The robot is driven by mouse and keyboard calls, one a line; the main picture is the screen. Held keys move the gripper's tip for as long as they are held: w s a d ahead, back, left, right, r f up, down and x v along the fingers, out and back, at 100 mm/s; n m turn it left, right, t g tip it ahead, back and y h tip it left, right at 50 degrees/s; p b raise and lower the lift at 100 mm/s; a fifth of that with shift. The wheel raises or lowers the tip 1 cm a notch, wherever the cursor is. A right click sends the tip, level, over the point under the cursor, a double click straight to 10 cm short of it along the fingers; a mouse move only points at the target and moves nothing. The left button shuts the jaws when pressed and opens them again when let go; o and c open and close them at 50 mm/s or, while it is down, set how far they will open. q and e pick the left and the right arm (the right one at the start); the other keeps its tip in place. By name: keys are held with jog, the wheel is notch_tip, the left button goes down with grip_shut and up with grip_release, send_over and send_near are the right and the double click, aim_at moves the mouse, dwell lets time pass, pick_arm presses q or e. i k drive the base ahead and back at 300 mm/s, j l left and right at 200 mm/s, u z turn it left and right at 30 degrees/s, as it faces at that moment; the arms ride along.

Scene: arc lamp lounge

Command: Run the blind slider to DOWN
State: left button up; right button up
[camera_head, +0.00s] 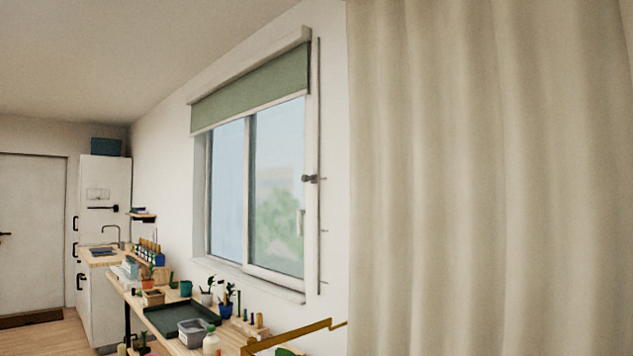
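A green roller blind (252,88) hangs over the top part of a white-framed window at mid-picture. The glass below it is uncovered. A thin vertical slider rail (319,235) runs on the wall just right of the window, with a few small tick marks. A small dark slider knob (310,179) sits around the middle of the rail's height. Any labels on the rail are too small to read. Neither of my grippers shows in the head view.
A large beige curtain (490,180) fills the right side, close to the rail. A wooden bench (175,345) below the window carries a dark tray (168,318), a grey tub (193,334), potted plants and bottles. A brass-coloured bar (290,336) crosses the bottom. A white door (32,235) stands far left.

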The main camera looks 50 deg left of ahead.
aim_at(305, 178)
jog(key=j+z, duration=0.25)
jog(key=j, duration=0.65)
jog(key=k+j, duration=0.1)
jog(key=j, duration=0.8)
jog(key=j+z, duration=0.1)
jog(key=j, duration=0.8)
